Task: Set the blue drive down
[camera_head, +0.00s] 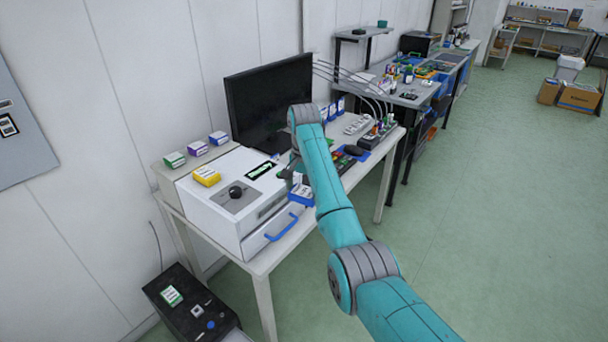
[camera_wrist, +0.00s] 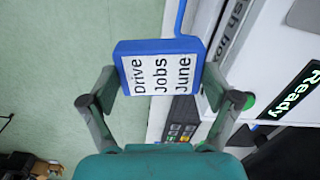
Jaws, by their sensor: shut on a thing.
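The blue drive (camera_wrist: 160,46) has a white label reading "Drive Jobs June". In the wrist view it sits between the fingertips of my gripper (camera_wrist: 160,100), which is shut on it. In the head view the blue drive (camera_head: 301,196) is held at the front right of the white machine, near the table's front edge. My gripper there is partly hidden behind my teal arm. Whether the drive touches anything beneath it cannot be told.
The white machine (camera_head: 205,212) has a blue handle (camera_head: 282,228), a knob and a "Ready" display (camera_wrist: 300,92). A yellow box (camera_head: 207,176) lies on top. Green and purple boxes stand on a ledge behind. A monitor (camera_head: 268,100) and small items crowd the table. A black cabinet (camera_head: 190,305) stands below left.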

